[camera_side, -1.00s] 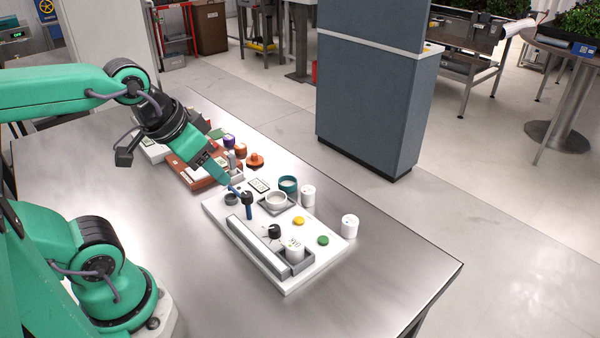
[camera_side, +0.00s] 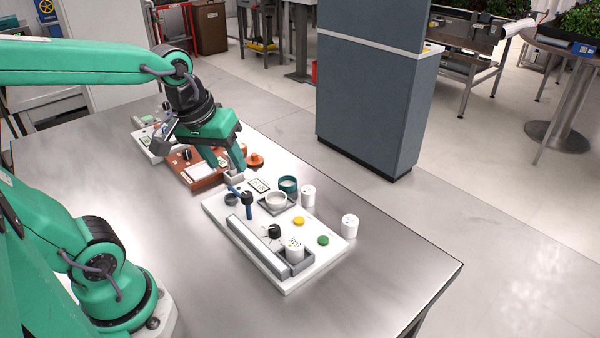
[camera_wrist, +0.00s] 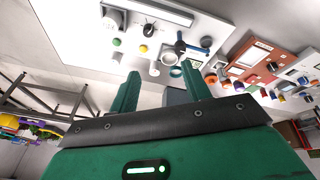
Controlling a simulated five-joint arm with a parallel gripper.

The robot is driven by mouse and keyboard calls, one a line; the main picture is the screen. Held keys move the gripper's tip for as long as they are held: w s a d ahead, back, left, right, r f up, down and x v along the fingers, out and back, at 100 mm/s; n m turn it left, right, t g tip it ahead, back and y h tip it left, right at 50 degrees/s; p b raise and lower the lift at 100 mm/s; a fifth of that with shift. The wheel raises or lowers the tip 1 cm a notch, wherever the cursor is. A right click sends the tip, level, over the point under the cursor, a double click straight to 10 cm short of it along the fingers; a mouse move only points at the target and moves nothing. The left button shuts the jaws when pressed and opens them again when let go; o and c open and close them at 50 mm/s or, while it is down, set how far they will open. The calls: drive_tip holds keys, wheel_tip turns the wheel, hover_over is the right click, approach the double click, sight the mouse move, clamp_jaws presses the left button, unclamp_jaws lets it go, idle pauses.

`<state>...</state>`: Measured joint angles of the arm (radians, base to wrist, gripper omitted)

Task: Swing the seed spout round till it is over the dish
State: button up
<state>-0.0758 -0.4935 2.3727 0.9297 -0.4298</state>
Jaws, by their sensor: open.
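The seed spout (camera_side: 249,211) is a blue post with a dark top on the white board. Its thin arm points up-left in the side view, toward a small grey cup (camera_side: 232,198) and away from the dish. In the wrist view the spout (camera_wrist: 181,47) points right. The dish (camera_side: 276,200) is a white round bowl on a dark square base, right of the post; it also shows in the wrist view (camera_wrist: 169,58). My gripper (camera_side: 225,165) is open and empty, behind and above the spout arm, seemingly clear of it. Its two green fingers show in the wrist view (camera_wrist: 160,80).
A teal ring (camera_side: 288,184), white canisters (camera_side: 308,195) (camera_side: 350,226), and yellow (camera_side: 299,220) and green (camera_side: 323,240) discs stand around the dish. A grey channel (camera_side: 256,249) lies in front. A red-brown board (camera_side: 197,170) is behind left. The steel table's front right is clear.

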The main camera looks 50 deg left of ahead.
sight(246, 194)
drive_tip(key=shift+w+a+f+n+g, duration=0.65)
drive_tip(key=shift+w+a+f+n, duration=0.45)
drive_tip(key=shift+n, duration=0.95)
drive_tip(key=shift+w+a+f+n+g, duration=0.6)
drive_tip(key=shift+w+a+f+n, duration=0.3)
drive_tip(key=shift+w+f+n, duration=0.8)
drive_tip(key=shift+w+a+f+n+g, duration=0.65)
drive_tip(key=shift+w+a+f+n, duration=0.3)
drive_tip(key=shift+n, duration=1.4)
drive_tip(key=shift+s, duration=0.1)
drive_tip(key=shift+f, duration=3.8)
clamp_jaws()
